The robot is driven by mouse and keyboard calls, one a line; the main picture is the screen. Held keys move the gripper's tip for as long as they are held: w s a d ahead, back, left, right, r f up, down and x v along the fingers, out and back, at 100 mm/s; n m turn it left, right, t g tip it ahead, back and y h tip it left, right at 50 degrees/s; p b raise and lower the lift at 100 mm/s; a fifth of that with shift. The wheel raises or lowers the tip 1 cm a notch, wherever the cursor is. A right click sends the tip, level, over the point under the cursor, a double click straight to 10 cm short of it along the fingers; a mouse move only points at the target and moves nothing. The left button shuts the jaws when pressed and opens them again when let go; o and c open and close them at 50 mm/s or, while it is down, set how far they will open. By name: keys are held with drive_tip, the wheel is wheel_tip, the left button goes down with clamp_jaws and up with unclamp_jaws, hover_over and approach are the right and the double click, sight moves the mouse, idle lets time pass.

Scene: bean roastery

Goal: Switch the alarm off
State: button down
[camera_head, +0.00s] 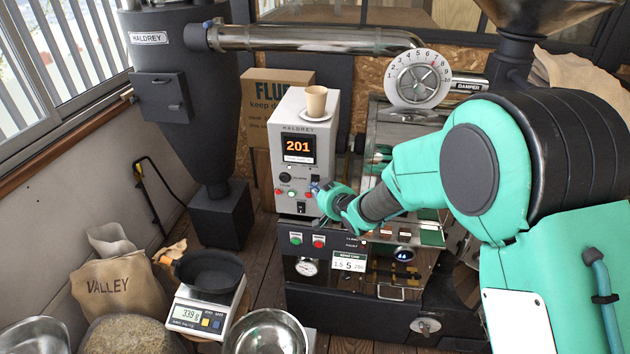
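A pale grey control box (318,130) marked HALDREY stands on the roaster. Its orange display (298,146) reads 201. Below the display are a black knob (285,177), several small coloured buttons or lamps (291,193) and a dark switch (301,208) near the bottom edge. The small lettering is too fine to read, so I cannot tell which control is the alarm's. My gripper (320,189) is at the lower right of the box's front and covers part of it. I cannot tell whether it touches the panel, or how its fingers stand.
The roaster front below has green (295,239) and red (319,242) buttons. A scale (206,312) with a black bowl, a steel bowl (266,334) and a VALLEY sack (118,288) stand at lower left.

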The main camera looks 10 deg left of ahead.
drive_tip(key=shift+s, duration=0.15)
drive_tip(key=shift+s+f+b, duration=0.15)
drive_tip(key=shift+s+b, duration=0.25)
drive_tip(key=shift+s, duration=0.8)
drive_tip(key=shift+s+f+b, duration=0.15)
drive_tip(key=shift+s+b, duration=0.2)
drive_tip(key=shift+s, duration=0.8)
drive_tip(key=s+d+r+m+h, duration=0.1)
drive_tip(key=s+d+r+h, duration=0.1)
drive_tip(key=s+d+r, duration=0.45)
drive_tip(key=s+d+r+m+g+h, duration=0.15)
drive_tip(key=d+r, duration=0.25)
drive_tip(key=d, duration=0.5)
drive_tip(key=s+d+r+m+t+h, duration=0.1)
drive_tip(key=s+d+r+h, duration=0.2)
drive_tip(key=d+r, duration=0.35)
drive_tip(key=s+d+g, duration=0.1)
drive_tip(key=s+d, duration=0.3)
drive_tip(key=s, duration=0.6)
drive_tip(key=s+d+r+m+g+h, duration=0.1)
drive_tip(key=s+d, duration=0.3)
drive_tip(key=s, duration=0.6)
drive_tip(key=s+d+r+m+g, duration=0.1)
drive_tip(key=s+d, duration=0.3)
drive_tip(key=s, duration=0.6)
drive_tip(key=shift+s+d+g, duration=0.4)
drive_tip(key=shift+g, duration=0.45)
